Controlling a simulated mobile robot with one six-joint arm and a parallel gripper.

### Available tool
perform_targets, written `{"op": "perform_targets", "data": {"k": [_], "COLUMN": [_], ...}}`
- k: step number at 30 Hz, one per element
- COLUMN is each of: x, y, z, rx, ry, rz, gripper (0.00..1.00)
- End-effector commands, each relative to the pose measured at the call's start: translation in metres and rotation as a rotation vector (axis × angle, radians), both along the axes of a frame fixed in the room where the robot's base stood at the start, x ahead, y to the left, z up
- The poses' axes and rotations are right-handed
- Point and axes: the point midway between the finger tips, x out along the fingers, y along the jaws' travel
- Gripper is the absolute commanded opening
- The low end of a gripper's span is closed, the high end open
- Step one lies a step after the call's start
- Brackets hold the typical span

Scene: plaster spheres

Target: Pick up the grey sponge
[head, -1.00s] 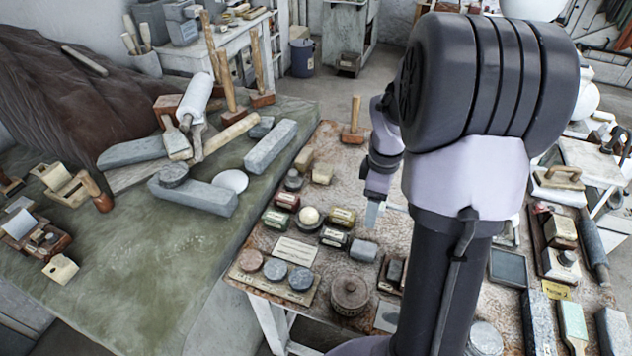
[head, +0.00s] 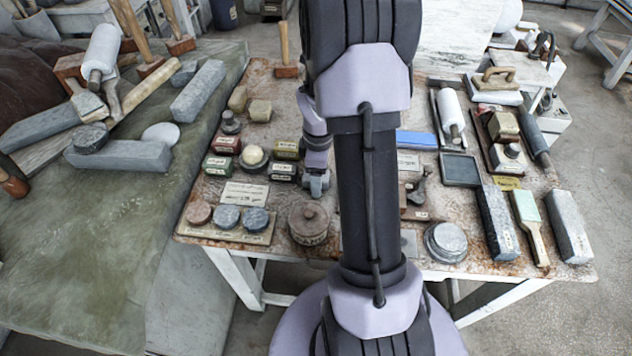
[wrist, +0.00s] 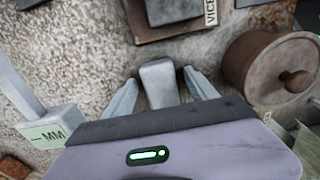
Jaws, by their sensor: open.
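The grey sponge (wrist: 158,85) is a small pale grey block in the wrist view, lying on the worn tabletop. My gripper (wrist: 160,77) is open, with one finger on each side of the sponge. A narrow gap shows beside it, and I cannot tell whether either finger touches it. In the head view my gripper (head: 316,190) is low over the table, left of my arm, and hides most or all of the sponge.
A round lidded pot (wrist: 268,72) stands close right of the fingers; in the head view this pot (head: 308,222) is just in front. A labelled box (wrist: 50,130) is near on the left. Small tins (head: 252,157) stand left of my gripper, with stone discs (head: 227,216) nearer.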

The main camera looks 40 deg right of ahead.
Motion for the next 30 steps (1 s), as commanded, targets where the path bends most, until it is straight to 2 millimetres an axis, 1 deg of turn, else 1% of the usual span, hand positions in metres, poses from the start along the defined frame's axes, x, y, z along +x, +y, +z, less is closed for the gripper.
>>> {"op": "perform_targets", "data": {"k": [2,5,6,12,17,20,27,30], "x": [0.000,0.000,0.000,0.000,0.000,0.000,0.001,0.000], "y": [0.000,0.000,0.000,0.000,0.000,0.000,0.000,0.000], "z": [0.002,0.002,0.002,0.002,0.002,0.011,0.076,0.094], "rx": [0.000,0.000,0.000,0.000,0.000,-0.001,-0.002,-0.002], "ry": [0.000,0.000,0.000,0.000,0.000,-0.001,-0.003,-0.001], "rz": [0.000,0.000,0.000,0.000,0.000,0.001,0.000,0.001], "gripper": [0.66,0.49,0.41,0.03,0.02,0.02,0.02,0.02]}}
